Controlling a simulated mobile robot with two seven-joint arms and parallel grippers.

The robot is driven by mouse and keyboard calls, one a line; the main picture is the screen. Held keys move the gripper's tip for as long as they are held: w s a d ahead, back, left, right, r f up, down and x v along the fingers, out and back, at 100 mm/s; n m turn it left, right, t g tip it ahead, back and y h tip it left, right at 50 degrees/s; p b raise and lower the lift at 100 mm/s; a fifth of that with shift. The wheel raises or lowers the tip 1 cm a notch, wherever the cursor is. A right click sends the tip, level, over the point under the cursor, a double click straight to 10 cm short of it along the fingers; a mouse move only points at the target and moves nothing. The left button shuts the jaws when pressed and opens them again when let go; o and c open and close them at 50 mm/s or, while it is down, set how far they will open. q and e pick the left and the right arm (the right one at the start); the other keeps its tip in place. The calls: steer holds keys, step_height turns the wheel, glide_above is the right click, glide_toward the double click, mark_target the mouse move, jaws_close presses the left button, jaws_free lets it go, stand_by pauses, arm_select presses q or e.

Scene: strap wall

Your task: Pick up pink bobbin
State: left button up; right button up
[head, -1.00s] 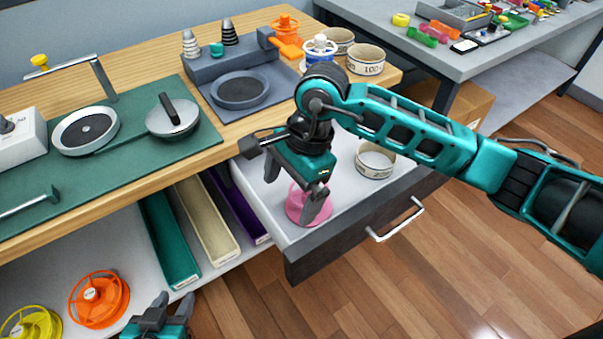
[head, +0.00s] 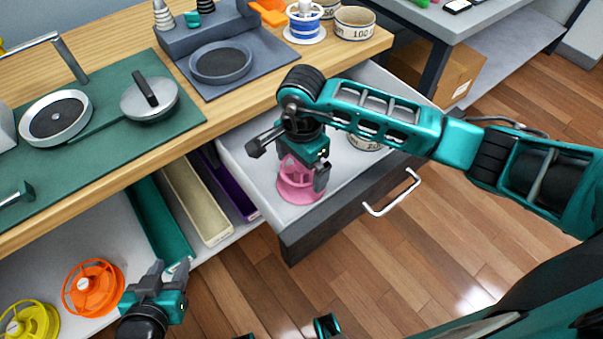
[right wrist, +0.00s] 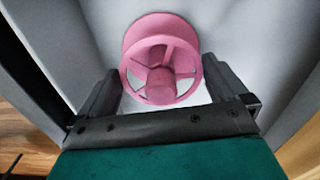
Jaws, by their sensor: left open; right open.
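The pink bobbin (head: 294,192) stands in the open drawer, near its front left corner. My right gripper (head: 305,178) is over it from above, partly hiding it in the head view. In the right wrist view the bobbin (right wrist: 160,45) shows its spoked rim and hub. The open fingers of my right gripper (right wrist: 158,80) lie to either side of its near rim, with no clear contact. My left gripper (head: 167,269) is open and empty, in front of the lower shelf and away from the drawer.
The drawer (head: 335,215) has low walls close around the bobbin, and a tape roll (head: 365,142) farther back. The wooden bench top (head: 150,80) overhangs on the left. Orange (head: 94,287) and yellow (head: 30,320) bobbins sit on the lower shelf.

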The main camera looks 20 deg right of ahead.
mark_target(301, 174)
step_height(301, 174, down, 3)
steer(key=shift+f, duration=0.2)
steer(key=shift+c, duration=0.2)
steer(key=c, duration=0.7)
steer(key=shift+r, duration=0.1)
